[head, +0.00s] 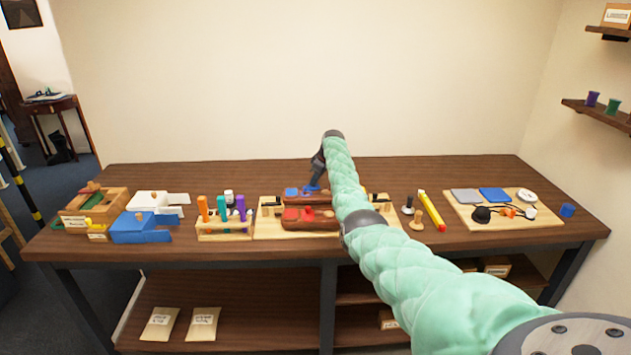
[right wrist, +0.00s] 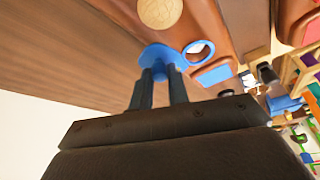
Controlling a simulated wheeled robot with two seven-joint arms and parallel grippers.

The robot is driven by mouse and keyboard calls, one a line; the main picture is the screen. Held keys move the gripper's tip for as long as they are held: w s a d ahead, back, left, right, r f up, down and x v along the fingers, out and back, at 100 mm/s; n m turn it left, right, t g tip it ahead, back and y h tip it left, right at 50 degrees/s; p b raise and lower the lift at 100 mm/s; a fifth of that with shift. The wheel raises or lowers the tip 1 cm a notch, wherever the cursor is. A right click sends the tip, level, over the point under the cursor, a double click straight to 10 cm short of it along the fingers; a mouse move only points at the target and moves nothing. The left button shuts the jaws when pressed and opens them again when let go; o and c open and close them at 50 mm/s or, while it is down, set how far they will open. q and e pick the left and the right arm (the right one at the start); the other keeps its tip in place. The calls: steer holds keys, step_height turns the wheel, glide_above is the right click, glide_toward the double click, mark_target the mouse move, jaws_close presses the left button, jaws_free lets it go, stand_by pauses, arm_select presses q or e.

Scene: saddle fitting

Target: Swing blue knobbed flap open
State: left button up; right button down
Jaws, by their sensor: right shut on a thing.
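The blue flap (right wrist: 160,56) shows in the right wrist view beside a brown leather-like body, with my right gripper (right wrist: 164,74) closed on its blue part. The fingers hide part of the flap and its knob. In the head view the blue flap (head: 313,188) sits at the far side of the brown saddle piece (head: 318,219), below my right gripper (head: 316,181). A ring with a blue rim (right wrist: 198,51) and a blue patch (right wrist: 214,75) lie just right of the fingers. My left gripper is out of view.
A rack of coloured tools (head: 226,233) stands left of the saddle work. Blue and white boxes (head: 140,228) are farther left. A wooden board (head: 503,220) with pads and cords lies right. The table's back strip (head: 210,176) is clear. My right arm crosses over the right-centre of the table.

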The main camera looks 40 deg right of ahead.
steer(key=shift+d+r, duration=0.1)
steer(key=shift+r, duration=0.05)
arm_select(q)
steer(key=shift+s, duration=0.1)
arm_select(e)
steer(key=c, duration=1.4)
jaws_free()
steer(key=shift+o, duration=0.2)
steer(key=shift+r, duration=0.2)
arm_select(q)
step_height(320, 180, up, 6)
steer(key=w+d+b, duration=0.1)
steer(key=b, duration=0.1)
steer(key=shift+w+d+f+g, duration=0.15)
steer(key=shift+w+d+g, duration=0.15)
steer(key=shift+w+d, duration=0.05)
arm_select(e)
steer(key=v, duration=0.7)
steer(key=shift+s, duration=0.1)
